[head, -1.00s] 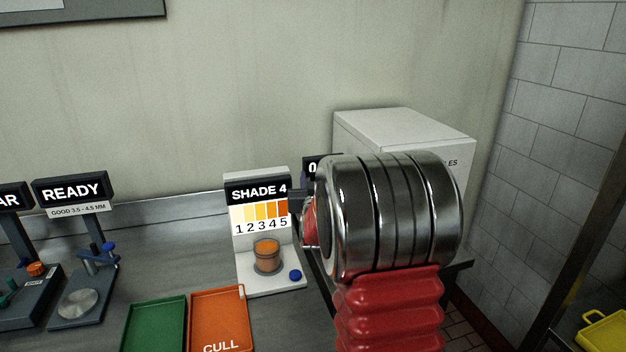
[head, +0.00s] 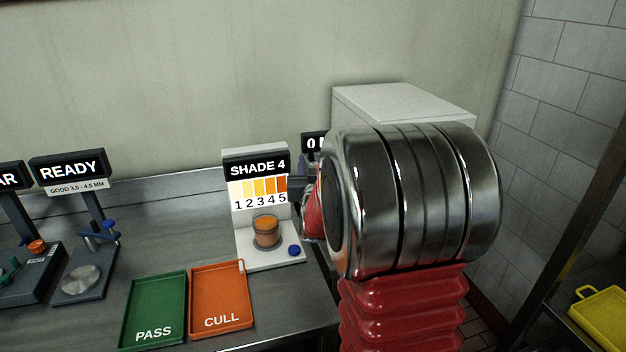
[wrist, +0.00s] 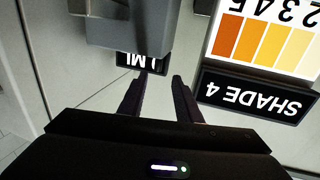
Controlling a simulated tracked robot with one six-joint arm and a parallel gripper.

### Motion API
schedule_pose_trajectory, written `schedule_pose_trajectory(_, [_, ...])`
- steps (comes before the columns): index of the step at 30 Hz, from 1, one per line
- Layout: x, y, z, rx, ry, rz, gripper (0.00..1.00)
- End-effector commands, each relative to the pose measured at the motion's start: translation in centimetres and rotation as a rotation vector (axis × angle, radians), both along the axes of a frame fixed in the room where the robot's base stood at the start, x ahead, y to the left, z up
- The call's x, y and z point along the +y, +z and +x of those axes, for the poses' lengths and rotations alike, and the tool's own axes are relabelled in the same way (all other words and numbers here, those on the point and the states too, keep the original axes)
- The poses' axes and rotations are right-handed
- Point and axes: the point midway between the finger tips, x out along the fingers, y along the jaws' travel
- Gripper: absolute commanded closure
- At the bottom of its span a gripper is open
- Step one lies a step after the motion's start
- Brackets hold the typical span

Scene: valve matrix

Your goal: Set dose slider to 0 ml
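A small black display reading "0 ML" (wrist: 140,62) shows upside down in the wrist view. In the head view the display (head: 313,143) is partly cut off by my arm, and only its left part reads "0". A grey block (wrist: 150,28) hangs at the top of the wrist view, close to the display; I cannot tell whether it is the dose slider. My gripper (wrist: 160,82) points toward this display and block, with its two dark fingers apart and nothing between them. In the head view my arm hides most of the dose station.
The SHADE 4 stand (head: 258,165) with a jar (head: 266,232) and blue button (head: 294,251) is just left of my arm. A green PASS tray (head: 154,308) and orange CULL tray (head: 221,300) lie on the counter. A pale box (head: 400,105) stands behind my arm.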

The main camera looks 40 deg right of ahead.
Motion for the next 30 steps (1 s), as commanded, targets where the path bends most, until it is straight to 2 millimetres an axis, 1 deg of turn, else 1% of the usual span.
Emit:
schedule_pose_trajectory(1, [0.5, 0.0, -0.7, 0.0, 0.001, 0.0, 0.69])
schedule_pose_trajectory(6, [1.8, 0.1, -2.8, -0.001, 0.001, -0.001, 0.69])
schedule_pose_trajectory(15, [3.9, 0.0, -6.0, -0.001, 0.001, -0.001, 0.69])
schedule_pose_trajectory(21, [4.4, -0.1, -6.9, 0.001, 0.001, -0.001, 0.69])
schedule_pose_trajectory(30, [4.4, -0.1, -6.9, 0.001, 0.0, -0.001, 0.69])
